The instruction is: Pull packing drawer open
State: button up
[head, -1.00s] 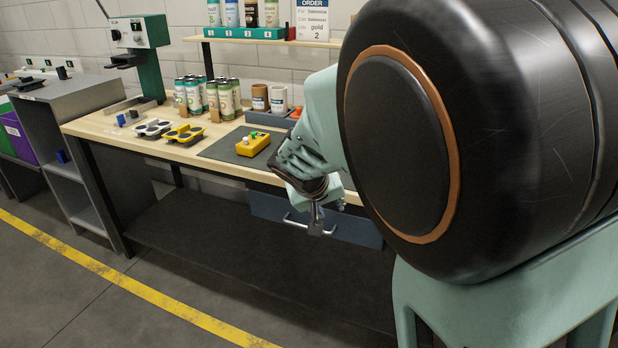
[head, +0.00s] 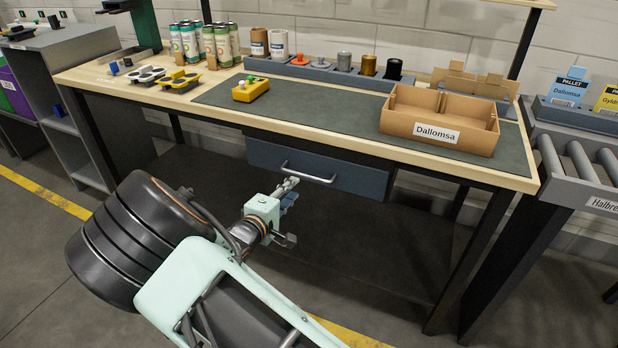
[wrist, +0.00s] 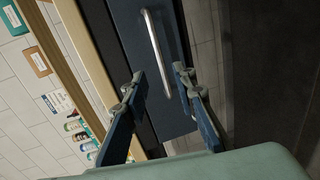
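The packing drawer (head: 345,174) has a dark blue front and hangs under the workbench top; it looks shut. Its silver bar handle (head: 308,175) runs across the front. My gripper (head: 291,186) is just in front of the drawer, near the handle's left end and slightly below it. In the wrist view, my gripper (wrist: 160,80) has its two blue fingers apart with nothing held. The handle (wrist: 156,50) shows ahead, its near end between the fingertips in the picture. I cannot tell how deep the fingers reach or whether they touch it.
On the workbench (head: 520,183) stand a cardboard box labelled Dallomsa (head: 440,118), a yellow device (head: 250,90) and several cans (head: 205,45). A roller conveyor (head: 580,165) stands close at right. A dark lower shelf (head: 330,240) lies under the drawer. Floor in front is open.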

aim_at(305, 176)
jog(key=b+x, duration=0.1)
jog(key=x, duration=0.9)
jog(key=shift+w, duration=0.1)
jog(key=shift+c, duration=0.4)
grip_shut()
